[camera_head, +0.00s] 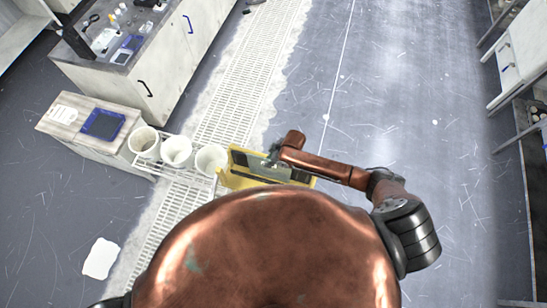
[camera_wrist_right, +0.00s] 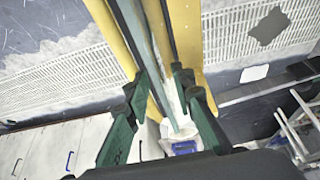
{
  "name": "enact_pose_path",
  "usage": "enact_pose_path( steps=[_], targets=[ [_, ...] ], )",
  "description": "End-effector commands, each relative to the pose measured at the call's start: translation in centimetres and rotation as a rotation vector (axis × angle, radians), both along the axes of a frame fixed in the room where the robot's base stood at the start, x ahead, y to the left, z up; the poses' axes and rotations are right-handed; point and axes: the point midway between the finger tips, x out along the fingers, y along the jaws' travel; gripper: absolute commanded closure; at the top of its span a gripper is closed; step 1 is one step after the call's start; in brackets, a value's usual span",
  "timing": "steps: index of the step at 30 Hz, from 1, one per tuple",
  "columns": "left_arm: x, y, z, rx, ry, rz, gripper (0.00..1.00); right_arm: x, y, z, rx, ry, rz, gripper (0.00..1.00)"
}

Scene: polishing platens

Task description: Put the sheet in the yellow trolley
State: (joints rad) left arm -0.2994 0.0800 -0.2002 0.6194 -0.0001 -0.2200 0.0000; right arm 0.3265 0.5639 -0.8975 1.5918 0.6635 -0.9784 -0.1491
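The yellow trolley (camera_head: 237,177) stands just ahead of my body in the head view, beside the white buckets. In the wrist view its yellow walls (camera_wrist_right: 185,30) run on both sides of a thin grey-green sheet (camera_wrist_right: 147,40), seen nearly edge-on between them. The sheet's grey face also shows at the trolley in the head view (camera_head: 245,162). My right gripper (camera_head: 270,160) is at the trolley's top. In the wrist view its green fingers (camera_wrist_right: 158,85) stand apart, on either side of the sheet. The sheet's lower part is hidden. My left gripper is out of view.
White buckets (camera_head: 177,151) stand on a wire rack left of the trolley. A low cabinet (camera_head: 66,117) with a blue tray (camera_head: 103,124) and a long bench (camera_head: 150,50) lie farther left. Floor to the right is open up to the shelving at the right edge.

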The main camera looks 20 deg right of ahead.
Motion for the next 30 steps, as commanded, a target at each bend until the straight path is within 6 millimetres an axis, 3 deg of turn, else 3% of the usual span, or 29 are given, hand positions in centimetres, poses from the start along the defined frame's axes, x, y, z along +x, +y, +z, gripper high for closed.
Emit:
enact_pose_path(
  steps=[15,21,30],
  targets=[
    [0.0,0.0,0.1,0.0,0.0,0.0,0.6,-2.1,-3.1,9.0,-0.001,-0.003,0.001,0.77],
    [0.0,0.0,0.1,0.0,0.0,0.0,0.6,-2.5,-3.5,10.4,0.001,-0.001,0.0,0.77],
    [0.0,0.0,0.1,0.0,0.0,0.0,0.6,-2.5,-3.6,10.5,0.0,0.0,0.0,0.77]
  ],
)
